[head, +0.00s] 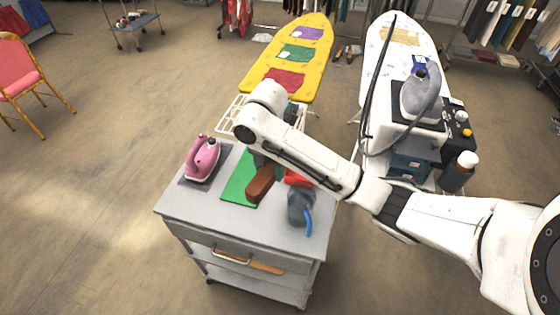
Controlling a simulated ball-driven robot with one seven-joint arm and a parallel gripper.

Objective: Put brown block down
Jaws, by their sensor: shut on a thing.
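The brown block (261,184) is in the head view, at the right edge of the green mat (238,181) on the grey cart. My gripper (264,166) reaches down from above and is shut on the block's upper end. The fingertips are small and partly hidden by my arm. The block looks slightly tilted. I cannot tell whether its underside touches the mat or hangs just above it.
On the grey cart top (205,212), a pink iron (202,158) stands left of the mat. A dark grey bottle-like thing (300,205) with a blue spout and a red item (298,178) sit close right. The cart's front left is bare. Ironing boards stand behind.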

